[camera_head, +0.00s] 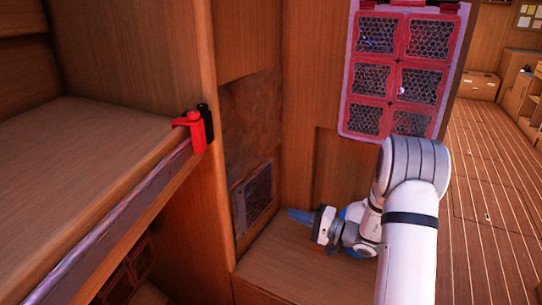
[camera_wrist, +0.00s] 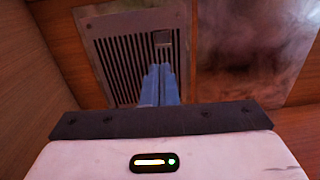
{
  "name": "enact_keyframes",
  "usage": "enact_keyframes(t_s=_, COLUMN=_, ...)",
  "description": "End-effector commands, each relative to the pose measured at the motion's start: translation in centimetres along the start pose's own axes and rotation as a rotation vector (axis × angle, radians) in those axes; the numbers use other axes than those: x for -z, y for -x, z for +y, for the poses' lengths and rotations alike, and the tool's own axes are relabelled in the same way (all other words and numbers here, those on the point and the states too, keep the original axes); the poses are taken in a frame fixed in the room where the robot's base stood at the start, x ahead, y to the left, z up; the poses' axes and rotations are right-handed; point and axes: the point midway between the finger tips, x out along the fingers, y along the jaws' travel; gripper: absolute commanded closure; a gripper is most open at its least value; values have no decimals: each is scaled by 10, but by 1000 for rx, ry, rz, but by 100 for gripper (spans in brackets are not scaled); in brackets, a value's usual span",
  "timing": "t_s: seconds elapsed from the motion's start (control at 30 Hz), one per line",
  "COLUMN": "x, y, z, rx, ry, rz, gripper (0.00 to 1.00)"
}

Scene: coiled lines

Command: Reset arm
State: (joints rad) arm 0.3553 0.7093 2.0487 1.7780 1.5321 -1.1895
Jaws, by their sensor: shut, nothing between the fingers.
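My gripper (camera_head: 290,214) is at the end of my white arm, low in the wooden corner in the head view. It points left toward a slatted vent grille (camera_head: 258,196) on the wall. In the wrist view my gripper's blue fingers (camera_wrist: 160,76) are together with nothing between them. They stand in front of the metal grille (camera_wrist: 120,62) and hide part of its lower middle. I cannot tell whether the fingertips touch the grille.
A wooden bench top (camera_head: 295,262) lies below my gripper. A red-framed mesh panel (camera_head: 405,72) hangs on the wall above my arm. A wooden shelf (camera_head: 75,150) with a red clamp (camera_head: 194,131) is at the left. Open plank floor (camera_head: 495,190) lies at the right.

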Motion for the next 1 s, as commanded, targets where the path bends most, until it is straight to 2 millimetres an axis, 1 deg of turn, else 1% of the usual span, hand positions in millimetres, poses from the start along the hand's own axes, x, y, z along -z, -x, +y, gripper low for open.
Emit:
enact_keyframes(t_s=0.03, x=-9, y=-4, z=-16, rx=-16, ry=0, rz=-31, gripper=100)
enact_keyframes(t_s=0.07, x=-16, y=-6, z=-24, rx=-32, ry=-4, rz=-56, gripper=100)
enact_keyframes(t_s=0.17, x=-53, y=-15, z=-60, rx=-125, ry=-20, rz=-174, gripper=100)
enact_keyframes(t_s=0.2, x=-71, y=-17, z=-75, rx=-176, ry=-26, rz=-229, gripper=100)
enact_keyframes(t_s=0.27, x=-99, y=-16, z=-96, rx=-265, ry=-31, rz=-307, gripper=100)
enact_keyframes(t_s=0.3, x=-118, y=-15, z=-109, rx=-327, ry=-31, rz=-355, gripper=100)
enact_keyframes(t_s=0.37, x=-143, y=-9, z=-126, rx=-426, ry=-24, rz=-416, gripper=100)
enact_keyframes(t_s=0.4, x=-159, y=-4, z=-137, rx=-493, ry=-17, rz=-452, gripper=100)
enact_keyframes(t_s=0.47, x=-180, y=5, z=-152, rx=-596, ry=2, rz=-494, gripper=100)
enact_keyframes(t_s=0.5, x=-193, y=13, z=-162, rx=-665, ry=19, rz=-516, gripper=100)
enact_keyframes(t_s=0.57, x=-211, y=26, z=-176, rx=-770, ry=52, rz=-541, gripper=100)
enact_keyframes(t_s=0.6, x=-221, y=35, z=-186, rx=-839, ry=77, rz=-551, gripper=100)
enact_keyframes(t_s=0.7, x=-240, y=60, z=-209, rx=-1007, ry=155, rz=-551, gripper=100)
enact_keyframes(t_s=0.8, x=-251, y=86, z=-234, rx=-1165, ry=252, rz=-520, gripper=100)
enact_keyframes(t_s=0.9, x=-256, y=110, z=-259, rx=-1298, ry=361, rz=-462, gripper=100)
enact_keyframes(t_s=1.0, x=-256, y=129, z=-280, rx=-1396, ry=464, rz=-394, gripper=100)
